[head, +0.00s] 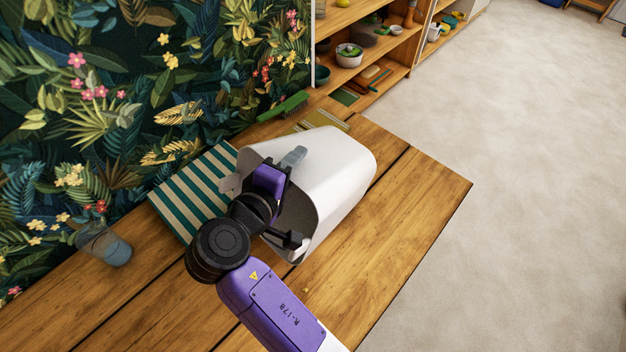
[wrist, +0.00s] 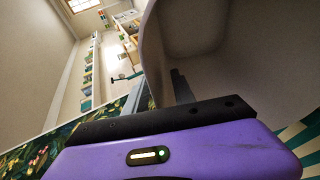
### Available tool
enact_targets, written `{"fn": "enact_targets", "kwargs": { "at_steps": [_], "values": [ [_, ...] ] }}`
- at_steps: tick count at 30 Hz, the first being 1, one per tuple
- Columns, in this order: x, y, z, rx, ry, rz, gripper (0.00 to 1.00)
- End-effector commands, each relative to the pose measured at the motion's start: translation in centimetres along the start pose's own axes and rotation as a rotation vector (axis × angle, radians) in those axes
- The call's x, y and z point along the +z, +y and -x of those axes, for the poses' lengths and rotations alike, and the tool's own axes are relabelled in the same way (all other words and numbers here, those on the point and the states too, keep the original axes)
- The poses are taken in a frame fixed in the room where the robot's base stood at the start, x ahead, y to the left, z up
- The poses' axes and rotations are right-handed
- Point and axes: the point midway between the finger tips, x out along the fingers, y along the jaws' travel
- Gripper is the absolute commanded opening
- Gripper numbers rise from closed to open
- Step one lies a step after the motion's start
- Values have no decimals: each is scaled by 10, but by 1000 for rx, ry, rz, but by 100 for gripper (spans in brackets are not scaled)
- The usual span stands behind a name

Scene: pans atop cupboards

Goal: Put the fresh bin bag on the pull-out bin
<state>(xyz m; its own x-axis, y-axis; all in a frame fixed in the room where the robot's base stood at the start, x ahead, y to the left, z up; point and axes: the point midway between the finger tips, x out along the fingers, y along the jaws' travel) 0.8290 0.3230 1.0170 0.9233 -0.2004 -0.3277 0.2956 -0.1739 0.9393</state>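A white bin (head: 335,165) lies on its side on the wooden counter, its open mouth facing lower left towards my arm. My gripper (head: 290,165) is at the mouth's upper rim. In the wrist view, the bin's wall (wrist: 156,50) runs between the two fingers of my gripper (wrist: 158,92), one inside the bin and one outside. The fingers look closed on that wall. The bin's inside (wrist: 195,25) looks plain and empty where it shows; the rest is hidden. I cannot make out a separate bin bag in either view.
A green-striped cloth (head: 190,195) lies left of the bin, partly behind my arm. A clear glass (head: 105,245) stands near the leafy wall. A green brush (head: 285,107) lies behind the bin. The wooden counter (head: 400,225) is clear to the right, up to its edge above the floor.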

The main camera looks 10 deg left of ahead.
Motion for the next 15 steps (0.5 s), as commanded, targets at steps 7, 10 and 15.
{"fn": "enact_targets", "kwargs": {
  "at_steps": [7, 10, 15],
  "values": [
    [0, 0, 0, 0, 0, 0, 0],
    [0, 0, 0, 0, 0, 1, 0],
    [0, 0, 0, -1, 0, 2, 0]
  ]
}}
